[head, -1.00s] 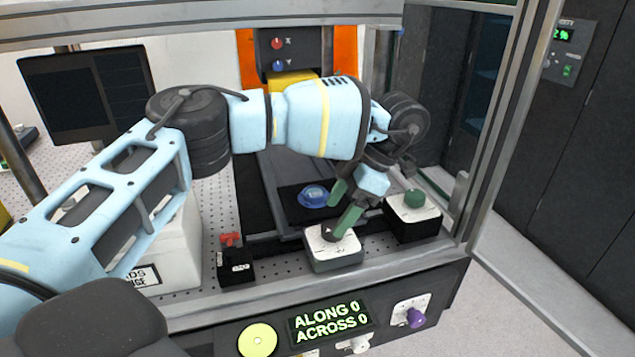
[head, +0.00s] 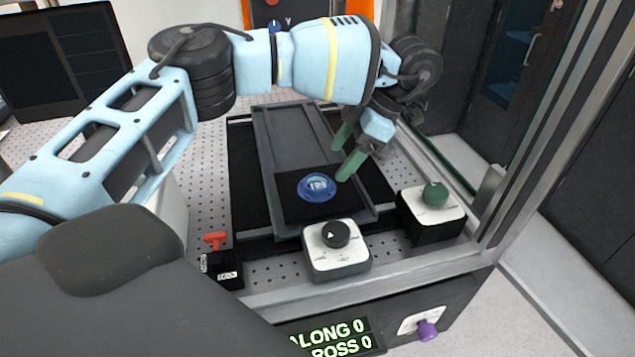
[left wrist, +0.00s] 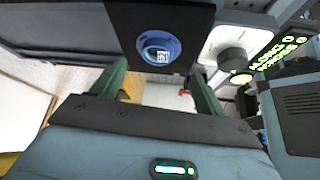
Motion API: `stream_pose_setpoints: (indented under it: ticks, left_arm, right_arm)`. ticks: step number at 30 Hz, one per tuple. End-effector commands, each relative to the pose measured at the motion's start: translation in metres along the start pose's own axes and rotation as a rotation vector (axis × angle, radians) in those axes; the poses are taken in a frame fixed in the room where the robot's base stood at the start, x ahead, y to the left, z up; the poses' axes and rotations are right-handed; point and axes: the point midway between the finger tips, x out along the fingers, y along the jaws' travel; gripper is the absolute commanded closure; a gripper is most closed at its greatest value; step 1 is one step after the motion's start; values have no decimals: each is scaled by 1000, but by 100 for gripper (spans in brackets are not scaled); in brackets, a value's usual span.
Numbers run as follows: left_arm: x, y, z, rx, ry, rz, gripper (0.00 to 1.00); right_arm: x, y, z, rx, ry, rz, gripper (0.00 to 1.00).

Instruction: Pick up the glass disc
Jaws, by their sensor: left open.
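The glass disc (head: 316,187) is a small round blue disc with a pale mark at its centre. It lies on a black square pad (head: 290,209) on a grey slide (head: 281,140). My left gripper (head: 345,154) is open and empty, with its green fingers up and to the right of the disc in the head view. In the left wrist view the disc (left wrist: 158,48) shows between the directions of the two green fingers (left wrist: 158,88), beyond their tips and apart from them. My right gripper is not in view.
A box with a black knob (head: 335,234) stands in front of the pad. A box with a green knob (head: 434,194) is at its right. A red switch (head: 215,240) is at front left. A metal frame post (head: 530,120) rises at right.

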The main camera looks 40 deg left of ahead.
Motion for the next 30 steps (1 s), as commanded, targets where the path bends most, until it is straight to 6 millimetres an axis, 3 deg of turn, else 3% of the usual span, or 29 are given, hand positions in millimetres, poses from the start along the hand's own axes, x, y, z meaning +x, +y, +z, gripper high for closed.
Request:
stream_pose_setpoints:
  ticks: [3, 10, 19, 29, 30]
  left_arm:
    - [14, 0, 0, 2, 1, -3, 26]
    - [22, 0, -1, 0, 1, -2, 26]
    - [62, 1, -4, 2, 1, -4, 26]
    - [67, 1, -4, -1, -1, 1, 26]
    - [67, 1, -4, -1, 0, 1, 30]
  right_arm:
    - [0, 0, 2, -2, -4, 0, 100]
    - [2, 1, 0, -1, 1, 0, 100]
    - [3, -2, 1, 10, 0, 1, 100]
    - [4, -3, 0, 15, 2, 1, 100]
    - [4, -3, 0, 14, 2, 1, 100]
